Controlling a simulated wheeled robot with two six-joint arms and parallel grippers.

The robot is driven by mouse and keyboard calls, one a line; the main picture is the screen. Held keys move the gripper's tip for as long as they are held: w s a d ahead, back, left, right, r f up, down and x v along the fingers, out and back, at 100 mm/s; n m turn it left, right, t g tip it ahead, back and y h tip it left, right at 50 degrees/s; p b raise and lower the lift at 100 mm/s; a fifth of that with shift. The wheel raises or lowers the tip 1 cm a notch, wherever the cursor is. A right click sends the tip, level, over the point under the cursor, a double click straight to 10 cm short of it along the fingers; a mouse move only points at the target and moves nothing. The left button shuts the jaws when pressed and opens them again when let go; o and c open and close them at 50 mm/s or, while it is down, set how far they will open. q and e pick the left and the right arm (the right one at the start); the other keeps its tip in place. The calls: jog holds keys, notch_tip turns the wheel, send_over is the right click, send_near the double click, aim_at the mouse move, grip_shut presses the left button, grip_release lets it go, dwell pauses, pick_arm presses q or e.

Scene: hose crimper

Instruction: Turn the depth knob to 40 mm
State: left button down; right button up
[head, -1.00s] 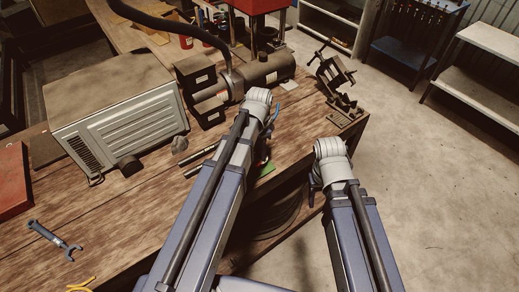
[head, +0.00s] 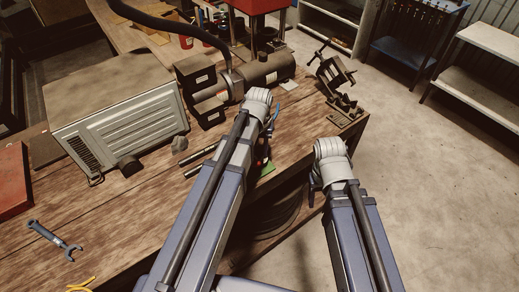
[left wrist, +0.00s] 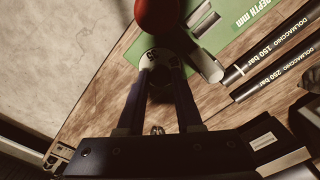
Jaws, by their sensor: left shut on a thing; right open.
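In the left wrist view, my left gripper (left wrist: 161,64) is shut on the depth knob (left wrist: 153,54), with a pale fingertip on either side. Part of a dial with small figures shows between the tips; I cannot read its setting. A green plate (left wrist: 216,38) marked "DEPTH mm" lies beside it. The plate also shows in the head view (head: 267,170), beside my left arm. There, my left gripper (head: 271,122) is mostly hidden behind its wrist, and the knob is hidden. My right gripper (head: 313,186) is open and empty, off the bench's front edge.
A red rounded part (left wrist: 158,14) stands close beyond the knob. Two dark marked rods (left wrist: 268,50) lie beside the plate. On the bench, a grey ribbed case (head: 125,115) and a wrench (head: 55,240) lie to the left, and a dark cylinder (head: 268,70) lies behind.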

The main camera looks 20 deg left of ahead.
aim_at(260, 152)
pick_arm(q)
jog(key=shift+n, duration=1.6)
jog(key=c, duration=0.6)
grip_release()
jog(key=shift+r, duration=0.15)
notch_tip(260, 152, up, 8)
jog(key=p, duration=0.8)
jog(key=shift+f, duration=0.2)
